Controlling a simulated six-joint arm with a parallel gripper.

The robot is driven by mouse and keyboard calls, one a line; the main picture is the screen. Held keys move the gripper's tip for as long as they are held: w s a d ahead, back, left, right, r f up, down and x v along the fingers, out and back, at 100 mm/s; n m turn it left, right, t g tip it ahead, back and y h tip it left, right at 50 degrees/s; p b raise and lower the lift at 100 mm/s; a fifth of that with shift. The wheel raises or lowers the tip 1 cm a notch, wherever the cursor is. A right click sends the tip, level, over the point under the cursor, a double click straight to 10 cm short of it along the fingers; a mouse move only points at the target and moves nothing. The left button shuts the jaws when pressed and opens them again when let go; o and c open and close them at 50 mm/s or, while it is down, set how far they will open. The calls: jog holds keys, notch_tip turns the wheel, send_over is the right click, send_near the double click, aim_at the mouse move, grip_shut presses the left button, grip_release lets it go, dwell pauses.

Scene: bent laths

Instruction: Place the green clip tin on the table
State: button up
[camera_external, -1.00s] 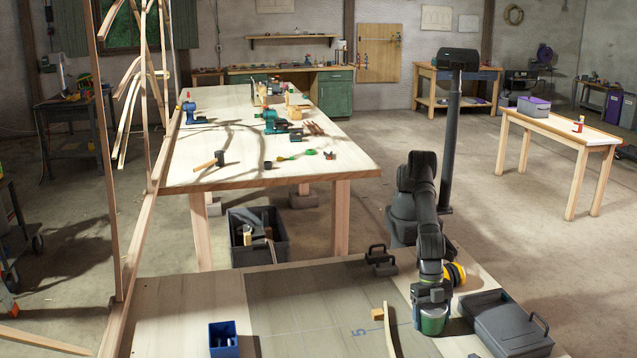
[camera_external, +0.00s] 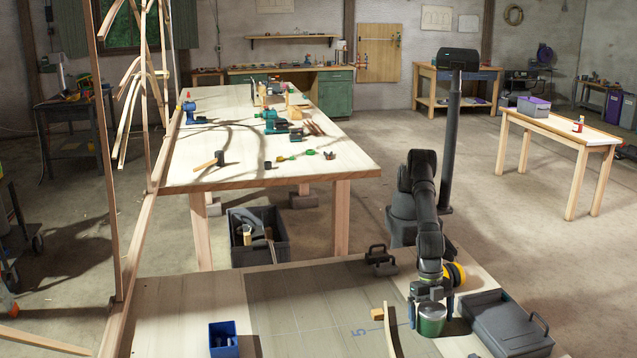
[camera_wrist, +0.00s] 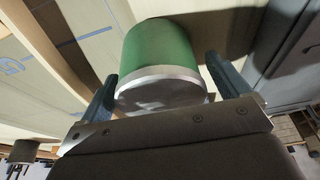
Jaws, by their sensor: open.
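The green clip tin (camera_external: 432,322) stands upright on the near table (camera_external: 185,290), with a silver lid on top. In the wrist view the tin (camera_wrist: 160,55) shows its green side and its grey lid, between two blue-grey fingers. My gripper (camera_external: 430,300) is open around the upper part of the tin, one finger to each side. In the wrist view a gap shows beside the tin at the right finger (camera_wrist: 228,75). Whether the left finger touches the tin I cannot tell.
A dark grey case (camera_external: 508,325) lies close right of the tin. A curved wooden lath (camera_external: 391,330) stands to its left. A yellow tape roll (camera_external: 456,275) is just behind my gripper. A blue box (camera_external: 222,339) stands at the front left. The grey mat (camera_external: 310,300) has clear room.

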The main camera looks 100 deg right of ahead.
jog(key=v, duration=1.1)
jog(key=x, duration=1.2)
jog(key=shift+f, duration=0.15)
notch_tip(320, 180, up, 2)
jog(key=shift+r, duration=0.95)
